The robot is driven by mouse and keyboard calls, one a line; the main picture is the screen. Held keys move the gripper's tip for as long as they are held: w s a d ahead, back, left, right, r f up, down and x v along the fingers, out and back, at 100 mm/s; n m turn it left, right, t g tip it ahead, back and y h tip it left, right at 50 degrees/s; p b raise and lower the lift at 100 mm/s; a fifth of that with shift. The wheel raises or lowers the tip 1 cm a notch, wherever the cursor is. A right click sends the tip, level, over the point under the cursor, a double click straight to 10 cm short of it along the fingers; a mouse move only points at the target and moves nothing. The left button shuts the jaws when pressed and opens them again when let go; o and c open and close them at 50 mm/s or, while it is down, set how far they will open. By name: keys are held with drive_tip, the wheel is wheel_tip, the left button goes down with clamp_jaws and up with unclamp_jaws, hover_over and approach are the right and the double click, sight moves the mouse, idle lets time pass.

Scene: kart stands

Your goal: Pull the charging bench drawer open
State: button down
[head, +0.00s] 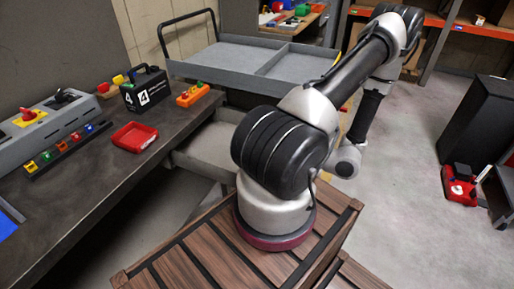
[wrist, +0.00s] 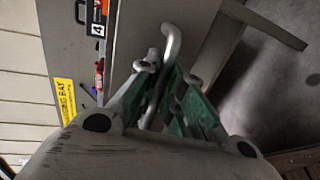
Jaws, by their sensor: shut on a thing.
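In the wrist view, my gripper (wrist: 162,76) is shut on a bent metal bar handle (wrist: 171,40), which passes between its green-lined fingers. A plain grey-brown panel (wrist: 130,28) stands behind the handle and looks like the drawer front. I cannot tell from this view whether it stands out from the bench. In the head view, the dark-topped charging bench (head: 95,190) is at the left. My arm fills the middle there and my gripper is out of sight, as are the drawer and its handle.
On the bench are a grey charger unit (head: 48,125), a red tray (head: 135,136), a black case marked 4 (head: 146,90) and an orange block (head: 193,95). A grey cart (head: 235,75) stands behind. A black cabinet (head: 477,120) and a red item (head: 459,186) are at the right.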

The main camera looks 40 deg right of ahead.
drive_tip(key=shift+f+v, duration=0.25)
drive_tip(key=shift+v, duration=0.85)
drive_tip(key=c, duration=1.5)
unclamp_jaws()
drive_tip(key=shift+s+d, duration=0.1)
drive_tip(key=v, duration=1.1)
drive_tip(key=shift+s, duration=0.4)
